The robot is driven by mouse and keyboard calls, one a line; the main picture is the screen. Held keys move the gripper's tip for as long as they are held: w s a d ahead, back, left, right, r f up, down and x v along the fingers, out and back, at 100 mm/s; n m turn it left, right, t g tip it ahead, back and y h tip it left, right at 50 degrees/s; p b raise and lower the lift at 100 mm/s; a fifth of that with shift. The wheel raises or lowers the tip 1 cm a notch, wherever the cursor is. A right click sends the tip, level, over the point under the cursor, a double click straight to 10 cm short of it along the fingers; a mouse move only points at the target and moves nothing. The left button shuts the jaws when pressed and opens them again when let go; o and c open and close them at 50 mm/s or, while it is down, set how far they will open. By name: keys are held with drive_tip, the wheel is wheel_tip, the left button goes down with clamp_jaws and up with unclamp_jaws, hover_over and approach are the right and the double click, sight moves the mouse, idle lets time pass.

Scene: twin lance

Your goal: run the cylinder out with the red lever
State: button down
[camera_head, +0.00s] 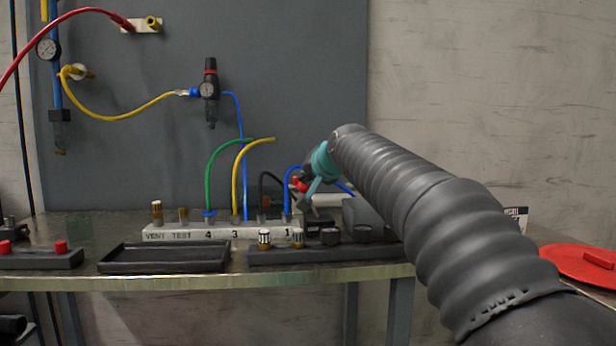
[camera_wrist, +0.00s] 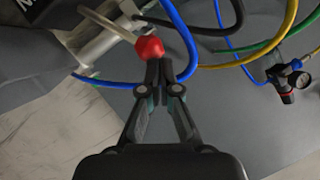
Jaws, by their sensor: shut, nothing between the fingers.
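The red knob (camera_wrist: 150,47) of the lever sits at the tips of my gripper (camera_wrist: 160,68) in the wrist view. The lever's pale bent rod (camera_wrist: 108,22) runs from it to the upper left. My gripper is shut with nothing between its fingers. Its tips overlap the knob's lower edge in the picture; I cannot tell if they touch. A silvery metal body (camera_wrist: 103,46), perhaps part of the valve or cylinder, lies left of the knob. In the head view the red knob (camera_head: 299,185) shows just left of my gripper (camera_head: 307,195), and my arm hides much behind it.
A labelled manifold (camera_head: 222,232) with hoses stands on the bench (camera_head: 190,278). In front are an empty black tray (camera_head: 165,258) and a fittings rack (camera_head: 275,254). Blue hoses (camera_wrist: 190,50) loop close around my fingers. A red disc (camera_head: 575,262) lies at right.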

drive_tip(key=shift+d+f, duration=0.1)
drive_tip(key=shift+d, duration=0.05)
drive_tip(key=w+d+r+v, duration=0.1)
drive_tip(key=r+v, duration=0.1)
drive_tip(key=v, duration=1.1)
drive_tip(key=s+d+f+g+h, duration=0.2)
drive_tip(key=s+d+f, duration=0.3)
drive_tip(key=s+f, duration=0.6)
drive_tip(key=s+d+f+n+g+h, duration=0.1)
drive_tip(key=s+d+f, duration=0.4)
drive_tip(key=s+f, duration=0.6)
drive_tip(key=s+d+f+g+h, duration=0.2)
drive_tip(key=s+d+f+g, duration=0.2)
drive_tip(key=s+f, duration=0.7)
wheel_tip(320, 180, down, 5)
drive_tip(key=shift+d+f+n+h, duration=0.15)
drive_tip(key=shift+d+n+h, duration=0.25)
drive_tip(key=shift+d, duration=0.45)
